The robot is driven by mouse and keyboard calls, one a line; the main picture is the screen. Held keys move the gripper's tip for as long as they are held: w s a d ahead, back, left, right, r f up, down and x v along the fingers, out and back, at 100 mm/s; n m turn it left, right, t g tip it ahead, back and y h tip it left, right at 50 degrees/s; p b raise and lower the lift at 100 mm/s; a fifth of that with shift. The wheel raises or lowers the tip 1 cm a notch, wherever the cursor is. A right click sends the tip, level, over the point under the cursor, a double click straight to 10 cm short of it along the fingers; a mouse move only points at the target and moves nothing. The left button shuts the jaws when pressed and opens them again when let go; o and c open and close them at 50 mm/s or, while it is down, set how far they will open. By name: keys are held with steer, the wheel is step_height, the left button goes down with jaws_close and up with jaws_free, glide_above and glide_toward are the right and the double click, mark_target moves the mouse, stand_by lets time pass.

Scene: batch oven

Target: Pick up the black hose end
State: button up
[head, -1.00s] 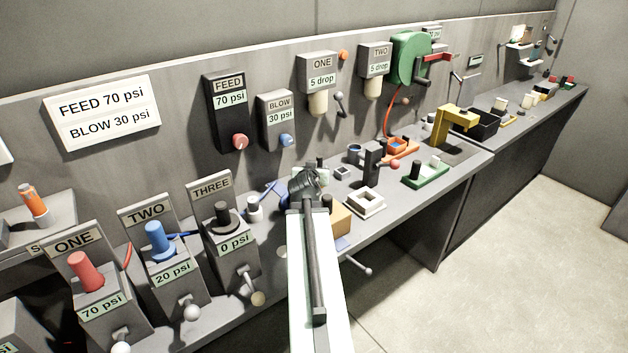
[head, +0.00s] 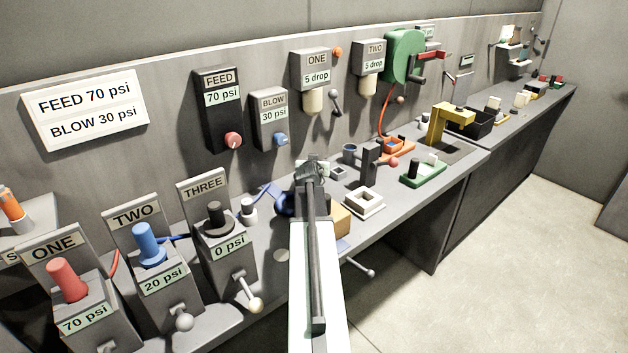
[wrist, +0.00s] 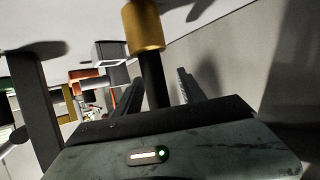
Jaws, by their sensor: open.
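A short black upright piece (head: 214,215), probably the black hose end, stands in the dark collar on the box marked THREE, 0 psi. My gripper (head: 312,165) is over the bench, to the right of that box and apart from it. In the wrist view the open jaws (wrist: 158,92) show as two dark fingers. A black post (wrist: 152,80) with a brass-coloured cylinder (wrist: 143,27) on its upper end shows between them. I cannot tell whether it is beyond the jaws or within them, or what it is. My arm hides part of the bench below.
Boxes ONE (head: 85,312) and TWO (head: 160,280) hold red and blue pieces. A tan block (head: 341,218), a white square frame (head: 364,202) and a green tray (head: 424,174) lie right of my arm. A lever (head: 358,267) sticks out from the bench front. The floor is clear.

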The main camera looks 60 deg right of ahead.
steer(key=shift+a+r, duration=0.1)
steer(key=shift+r, duration=0.05)
steer(key=shift+c, duration=0.4)
jaws_close()
steer(key=shift+s, duration=0.1)
